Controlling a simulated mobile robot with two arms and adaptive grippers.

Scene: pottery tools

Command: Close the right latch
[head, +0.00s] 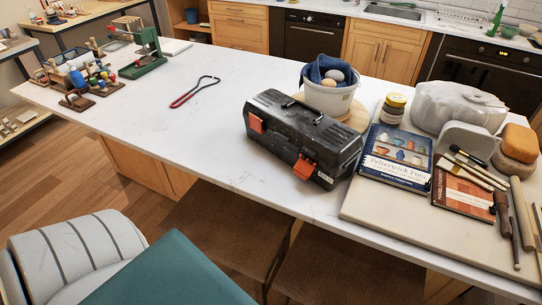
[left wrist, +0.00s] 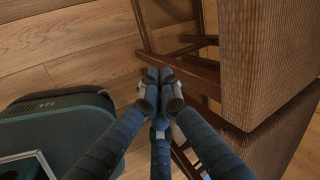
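A black toolbox (head: 300,138) with a handle on its lid stands on the white worktop, its front turned to the lower left. Its orange left latch (head: 255,123) lies close against the front. Its orange right latch (head: 304,167) tilts outward from the front at its lower end. No gripper is near the box in the head view. My left gripper (left wrist: 160,76) shows only in the left wrist view, its fingertips together and empty above the wooden floor and a brown chair. My right gripper is in neither view.
Right of the box lies a board (head: 375,212) with books, tools and a wrapped clay block (head: 458,105). A white bucket (head: 330,95) stands behind the box. Red-handled tongs (head: 193,92) lie left of it. Brown chairs (head: 345,260) stand below the front edge.

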